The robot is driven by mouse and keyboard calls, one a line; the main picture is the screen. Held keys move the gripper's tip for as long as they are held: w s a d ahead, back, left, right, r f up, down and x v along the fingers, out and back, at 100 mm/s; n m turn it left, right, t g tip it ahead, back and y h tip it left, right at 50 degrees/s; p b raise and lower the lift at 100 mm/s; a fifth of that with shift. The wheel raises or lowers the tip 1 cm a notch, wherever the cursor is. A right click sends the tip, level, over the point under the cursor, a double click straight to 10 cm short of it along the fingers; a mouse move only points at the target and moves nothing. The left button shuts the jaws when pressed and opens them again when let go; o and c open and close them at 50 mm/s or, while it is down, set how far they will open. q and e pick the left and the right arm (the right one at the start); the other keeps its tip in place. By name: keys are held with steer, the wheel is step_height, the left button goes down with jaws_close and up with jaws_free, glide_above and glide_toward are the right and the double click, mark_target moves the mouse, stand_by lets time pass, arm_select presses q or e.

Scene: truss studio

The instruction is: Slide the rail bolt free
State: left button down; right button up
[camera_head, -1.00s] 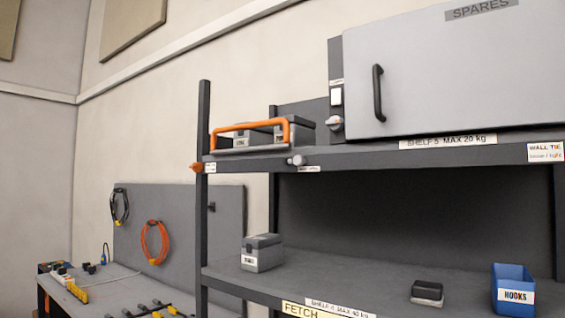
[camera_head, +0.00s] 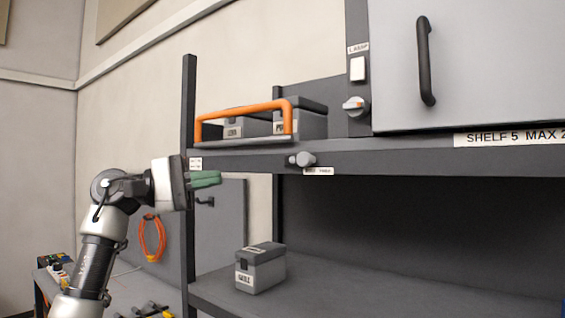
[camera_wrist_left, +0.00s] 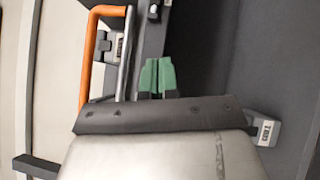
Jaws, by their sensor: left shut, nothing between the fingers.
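The orange rail (camera_head: 245,108) stands along the shelf's front edge at the left, and shows in the left wrist view (camera_wrist_left: 87,55). A grey bolt knob (camera_head: 302,159) sticks out of the shelf edge below the rail's right end, beside a small label. It also appears at the top of the left wrist view (camera_wrist_left: 153,12). My left gripper (camera_head: 219,178), with green fingers, is shut and empty in front of the left post, left of the knob and apart from it. Its fingers (camera_wrist_left: 158,64) point toward the shelf edge. My right gripper is not in view.
Grey boxes (camera_head: 308,122) stand behind the rail. A rotary switch (camera_head: 356,106) and a cabinet with a black handle (camera_head: 426,62) are at the right. A grey box (camera_head: 260,268) sits on the lower shelf. The space before the shelf edge right of my gripper is clear.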

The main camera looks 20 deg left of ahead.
mark_target(306, 159)
arm_select(q)
steer(key=p+x, duration=0.1)
steer(key=x, duration=0.2)
steer(key=p+x, duration=0.2)
steer(key=x, duration=0.2)
steer(key=p+x, duration=0.2)
steer(key=x, duration=0.1)
steer(key=shift+d+r, duration=0.3)
steer(key=shift+r, duration=0.05)
steer(key=shift+s+d+r+p, duration=0.1)
steer(key=shift+s+d+p, duration=0.15)
steer(key=shift+d, duration=0.3)
steer(key=shift+s+d+r+p, duration=0.1)
steer(key=shift+s+d+p, duration=0.15)
steer(key=shift+d, duration=0.25)
steer(key=shift+s+d, duration=0.3)
steer(key=shift+d, duration=0.2)
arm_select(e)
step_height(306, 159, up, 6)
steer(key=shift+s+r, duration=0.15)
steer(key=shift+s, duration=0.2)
arm_select(q)
steer(key=shift+d+f, duration=0.1)
